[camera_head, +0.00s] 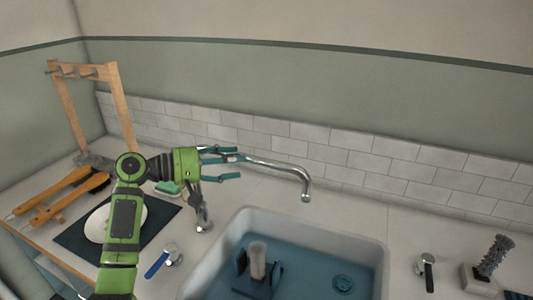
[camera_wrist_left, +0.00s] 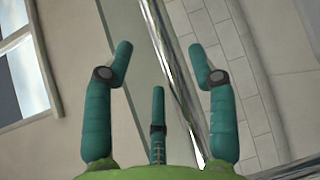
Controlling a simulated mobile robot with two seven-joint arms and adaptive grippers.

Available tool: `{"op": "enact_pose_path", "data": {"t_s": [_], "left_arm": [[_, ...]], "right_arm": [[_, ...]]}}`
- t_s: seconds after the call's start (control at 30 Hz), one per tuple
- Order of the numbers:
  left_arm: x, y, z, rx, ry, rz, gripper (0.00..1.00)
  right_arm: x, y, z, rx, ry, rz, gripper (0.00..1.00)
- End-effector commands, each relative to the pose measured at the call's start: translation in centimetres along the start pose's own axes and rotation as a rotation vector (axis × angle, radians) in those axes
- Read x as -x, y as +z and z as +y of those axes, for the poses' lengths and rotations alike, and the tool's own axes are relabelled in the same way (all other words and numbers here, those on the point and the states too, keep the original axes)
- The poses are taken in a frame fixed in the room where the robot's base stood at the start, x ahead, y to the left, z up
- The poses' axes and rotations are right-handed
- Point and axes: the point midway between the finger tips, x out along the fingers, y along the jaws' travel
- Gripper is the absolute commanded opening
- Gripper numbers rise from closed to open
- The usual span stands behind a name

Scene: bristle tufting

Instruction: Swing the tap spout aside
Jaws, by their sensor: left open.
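The chrome tap spout (camera_head: 285,167) stretches to the right over the back of the sink and its end bends down. The tap's base (camera_head: 203,226) stands on the counter left of the sink. My left gripper (camera_head: 238,163) is open at the near part of the spout, its fingers pointing right. In the left wrist view, the spout (camera_wrist_left: 172,70) runs slantwise behind the gap between my left gripper's fingers (camera_wrist_left: 158,50). I cannot tell whether they touch it. My left arm hides part of the tap. My right gripper is out of view.
The white sink (camera_head: 376,262) has a blue inside, with a dark fixture (camera_head: 258,272) holding a pale cylinder. A blue lever (camera_head: 157,264) stands at its left and a dark lever (camera_head: 427,270) at its right. A wooden rack (camera_head: 122,100) and wooden-handled brushes (camera_head: 60,200) are at left.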

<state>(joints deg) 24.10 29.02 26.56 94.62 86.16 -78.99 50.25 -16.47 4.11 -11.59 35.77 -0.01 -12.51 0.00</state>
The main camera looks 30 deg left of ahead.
Motion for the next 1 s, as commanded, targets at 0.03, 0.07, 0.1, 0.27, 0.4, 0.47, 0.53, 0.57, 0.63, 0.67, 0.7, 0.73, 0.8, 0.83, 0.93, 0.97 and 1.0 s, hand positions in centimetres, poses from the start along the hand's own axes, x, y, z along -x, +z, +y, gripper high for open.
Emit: {"op": "enact_pose_path", "data": {"t_s": [0.03, 0.07, 0.1, 0.27, 0.4, 0.47, 0.53, 0.57, 0.63, 0.67, 0.7, 0.73, 0.8, 0.83, 0.93, 0.97, 1.0], "left_arm": [[-0.2, 0.0, 0.2, 0.002, 0.003, -0.001, 0.57], [-0.4, 0.0, 0.2, 0.003, 0.005, -0.002, 0.57], [-0.8, 0.1, 0.3, 0.004, 0.005, -0.003, 0.57], [-3.1, 0.1, 0.4, 0.004, 0.005, -0.004, 0.57], [-5.2, 0.1, 0.4, 0.002, 0.003, -0.003, 0.57], [-5.9, 0.1, 0.3, 0.002, 0.004, -0.003, 0.57], [-6.5, 0.1, 0.2, 0.002, 0.002, -0.002, 0.57], [-6.7, 0.1, 0.2, 0.001, 0.001, -0.002, 0.57], [-7.0, 0.1, 0.1, -0.001, 0.001, -0.002, 0.57], [-7.0, 0.1, 0.1, -0.001, 0.001, -0.001, 0.57], [-7.1, 0.1, 0.1, -0.001, 0.001, -0.001, 0.57], [-7.1, 0.1, 0.1, -0.002, 0.001, -0.001, 0.57], [-7.1, 0.1, 0.0, -0.002, 0.001, -0.001, 0.57], [-7.1, 0.1, 0.0, -0.002, 0.001, -0.001, 0.57], [-7.1, 0.1, 0.0, -0.001, 0.001, -0.001, 0.38], [-7.1, 0.1, 0.0, -0.001, 0.001, -0.001, 0.26], [-7.1, 0.1, 0.0, -0.001, 0.000, -0.001, 0.10]], "right_arm": [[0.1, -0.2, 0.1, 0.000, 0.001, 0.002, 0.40], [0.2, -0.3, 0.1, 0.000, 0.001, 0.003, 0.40], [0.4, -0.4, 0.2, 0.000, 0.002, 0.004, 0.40], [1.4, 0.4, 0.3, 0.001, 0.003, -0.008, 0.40], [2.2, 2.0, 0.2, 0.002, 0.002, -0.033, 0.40], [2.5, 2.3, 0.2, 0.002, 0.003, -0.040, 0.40], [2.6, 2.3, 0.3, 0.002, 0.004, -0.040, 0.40], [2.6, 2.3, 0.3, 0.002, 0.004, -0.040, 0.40], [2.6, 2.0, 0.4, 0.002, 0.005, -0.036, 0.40], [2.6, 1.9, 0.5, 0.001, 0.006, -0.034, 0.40], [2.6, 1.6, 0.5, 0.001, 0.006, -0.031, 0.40], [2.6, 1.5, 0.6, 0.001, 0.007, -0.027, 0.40], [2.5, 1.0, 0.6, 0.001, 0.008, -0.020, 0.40], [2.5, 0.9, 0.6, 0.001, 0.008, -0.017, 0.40], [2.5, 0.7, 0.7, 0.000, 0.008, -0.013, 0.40], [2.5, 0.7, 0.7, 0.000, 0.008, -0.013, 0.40], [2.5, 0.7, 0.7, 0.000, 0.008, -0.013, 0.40]]}}
